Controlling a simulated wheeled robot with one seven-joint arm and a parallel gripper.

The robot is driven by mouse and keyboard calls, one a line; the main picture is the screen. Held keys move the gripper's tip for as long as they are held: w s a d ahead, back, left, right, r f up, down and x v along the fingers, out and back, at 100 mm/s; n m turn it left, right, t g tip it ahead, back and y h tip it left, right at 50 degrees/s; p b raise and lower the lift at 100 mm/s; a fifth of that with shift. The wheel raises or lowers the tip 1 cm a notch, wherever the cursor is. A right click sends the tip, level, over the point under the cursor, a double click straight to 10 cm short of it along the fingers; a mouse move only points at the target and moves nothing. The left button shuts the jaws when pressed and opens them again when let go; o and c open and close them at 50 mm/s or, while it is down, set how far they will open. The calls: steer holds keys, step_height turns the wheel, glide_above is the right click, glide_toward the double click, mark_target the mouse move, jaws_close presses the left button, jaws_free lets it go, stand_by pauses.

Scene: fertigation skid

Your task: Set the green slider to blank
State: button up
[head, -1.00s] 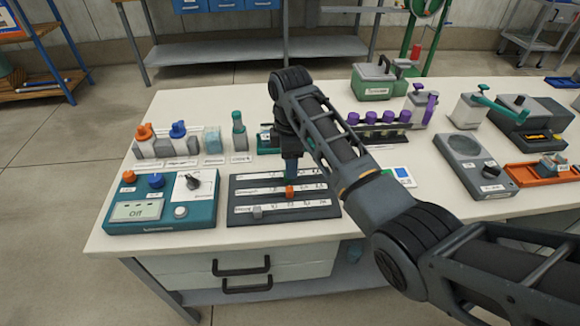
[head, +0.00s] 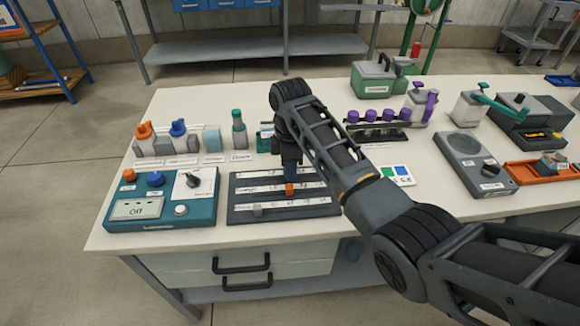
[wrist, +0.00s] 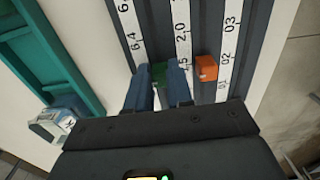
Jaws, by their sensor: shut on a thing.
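The dark slider panel (head: 240,192) lies on the bench, with three pale scale strips. In the wrist view, my gripper (wrist: 158,88) is shut on the green slider (wrist: 159,73), with one blue finger on each side of it. The green slider sits on its track between two scale strips, near a partly covered mark ending in 5. In the head view my gripper (head: 291,172) hides it. The orange slider (head: 290,190) is on the neighbouring track, close to my gripper, and also shows in the wrist view (wrist: 206,68). A grey slider (head: 257,210) is on the front track.
A teal control box (head: 150,225) with a display reading "Off" stands left of the panel. A rack with purple caps (head: 380,128) and a grey scale-like device (head: 465,155) stand to the right. Bench surface in front is narrow.

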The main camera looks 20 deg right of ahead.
jaws_close()
steer(key=w+a, duration=0.1)
steer(key=a, duration=0.1)
steer(key=a+b, duration=0.1)
steer(key=a, duration=0.2)
steer(key=w+a, duration=0.1)
steer(key=a, duration=0.2)
steer(key=shift+w, duration=0.35)
steer(key=o, duration=0.8)
jaws_free()
steer(key=shift+r, duration=0.1)
step_height(320, 180, up, 8)
steer(key=shift+f+b, duration=0.2)
steer(key=shift+b, duration=0.1)
steer(key=shift+s, duration=0.1)
